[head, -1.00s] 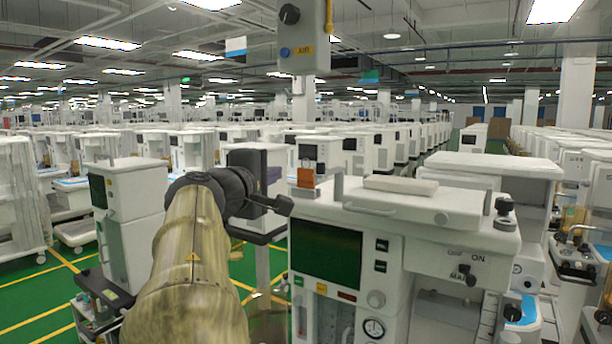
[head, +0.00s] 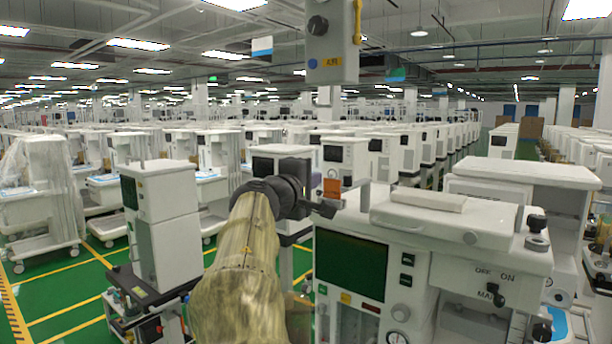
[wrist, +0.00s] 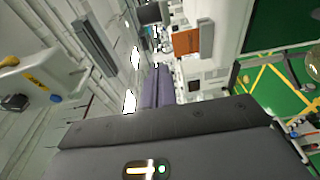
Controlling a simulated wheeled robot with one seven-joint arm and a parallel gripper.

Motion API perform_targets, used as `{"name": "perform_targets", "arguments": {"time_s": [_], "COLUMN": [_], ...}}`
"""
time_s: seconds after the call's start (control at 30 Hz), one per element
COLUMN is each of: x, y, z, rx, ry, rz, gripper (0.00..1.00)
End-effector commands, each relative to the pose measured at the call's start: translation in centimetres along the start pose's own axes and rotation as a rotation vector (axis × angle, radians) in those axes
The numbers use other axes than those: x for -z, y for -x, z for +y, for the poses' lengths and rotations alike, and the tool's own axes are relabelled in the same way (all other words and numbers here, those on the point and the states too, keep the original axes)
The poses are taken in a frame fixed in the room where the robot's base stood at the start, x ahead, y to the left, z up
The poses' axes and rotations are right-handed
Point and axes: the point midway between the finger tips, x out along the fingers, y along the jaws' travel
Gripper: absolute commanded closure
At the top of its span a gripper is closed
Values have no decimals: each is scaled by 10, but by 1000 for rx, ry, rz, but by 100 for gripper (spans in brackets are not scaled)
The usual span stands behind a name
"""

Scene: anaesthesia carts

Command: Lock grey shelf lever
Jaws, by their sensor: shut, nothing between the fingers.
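My gripper (head: 326,208) is at the end of my arm, left of the white anaesthesia machine (head: 470,232) and near its upper left corner. Its fingers look shut and empty. An orange block (head: 332,187) appears just behind the gripper, and also shows in the wrist view (wrist: 186,42).
A hanging box (head: 331,45) with a black knob is overhead. The machine's front has a dark green screen (head: 350,265) and a black ON/OFF knob (head: 494,293). A white machine on a cart (head: 160,220) stands left. Green floor (head: 60,290) is open at lower left.

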Motion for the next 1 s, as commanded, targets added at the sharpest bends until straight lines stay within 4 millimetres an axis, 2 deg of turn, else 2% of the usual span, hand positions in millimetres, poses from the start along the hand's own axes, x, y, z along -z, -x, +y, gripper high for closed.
{"name": "perform_targets", "arguments": {"time_s": [0.1,0.37,0.8,1.0], "x": [-1,-1,-32,-38], "y": [-14,-36,-24,-22], "z": [3,2,0,0], "rx": [-1,0,0,0], "ry": [2,2,1,0], "rz": [-3,-2,1,0], "gripper": [100,100,100,100]}}
